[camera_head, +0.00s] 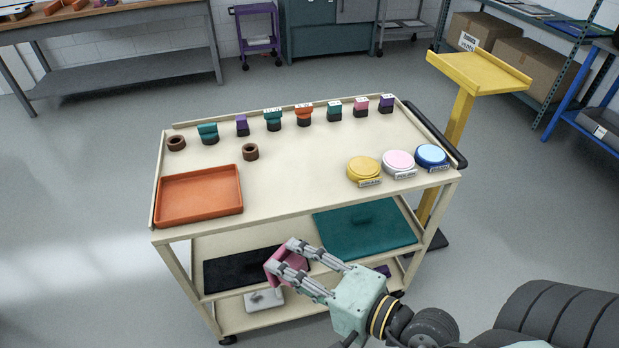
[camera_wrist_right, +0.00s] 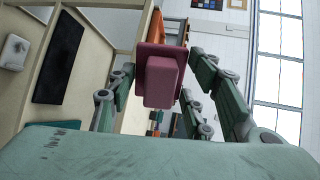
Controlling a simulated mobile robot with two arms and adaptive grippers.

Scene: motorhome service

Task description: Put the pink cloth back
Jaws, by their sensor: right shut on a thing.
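My right gripper (camera_head: 281,256) is shut on the pink cloth (camera_head: 290,261), in front of the cart's near side in the head view. The cloth looks like a stiff pink block on a wider pink plate. In the right wrist view the cloth (camera_wrist_right: 160,78) sits between the fingers, with the cart to its left. On the cart's middle shelf lie a black mat (camera_head: 228,272) and a teal mat (camera_head: 375,243) with a raised teal piece on it. The held cloth covers part of the black mat's right end. My left gripper is not in view.
The cart's top (camera_head: 300,165) holds an orange tray (camera_head: 198,196), brown rings, a back row of several coloured pieces, and yellow (camera_head: 364,169), pink (camera_head: 398,163) and blue (camera_head: 431,156) round tins. A white item (camera_head: 263,300) is on the bottom shelf. A yellow stand (camera_head: 478,72) is at right.

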